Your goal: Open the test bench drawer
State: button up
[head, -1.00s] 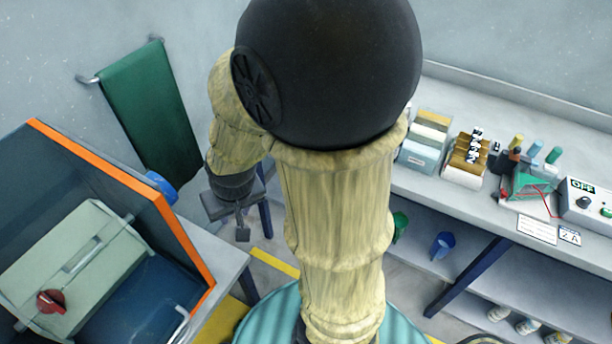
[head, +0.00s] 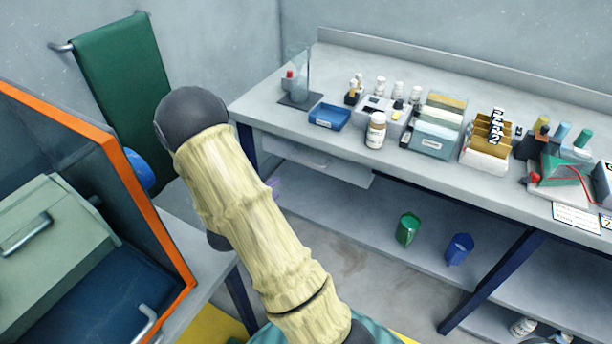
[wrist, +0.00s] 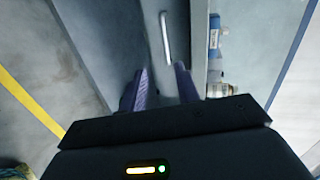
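The test bench (head: 400,170) runs along the back and right in the head view. A pale drawer (head: 340,175) shows under the left part of its top, partly hidden by my arm; I cannot tell from here whether it is shut. In the wrist view, a pale bar handle (wrist: 165,38) stands on a grey front panel (wrist: 180,25), ahead of my gripper. My gripper (wrist: 163,84) has its two dark purplish fingers apart, with nothing between them. The handle is beyond the fingertips, roughly in line with the gap, not touched.
Bottles (head: 376,130), a blue tray (head: 329,116) and racks (head: 437,125) stand on the bench. A green cup (head: 408,229) and a blue cup (head: 459,248) stand on the lower shelf. An orange-edged enclosure (head: 150,220) is close on the left. A green towel (head: 120,80) hangs behind.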

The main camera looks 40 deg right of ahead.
aim_at(308, 163)
jog(key=shift+s+d+f+m+h, duration=0.2)
jog(key=shift+s+d+m+h, duration=0.2)
jog(key=shift+m+h, duration=0.15)
jog(key=p+x, duration=0.1)
jog(key=x, duration=1.6)
jog(key=shift+d+f, duration=0.15)
jog(key=shift+d, duration=0.05)
grip_shut()
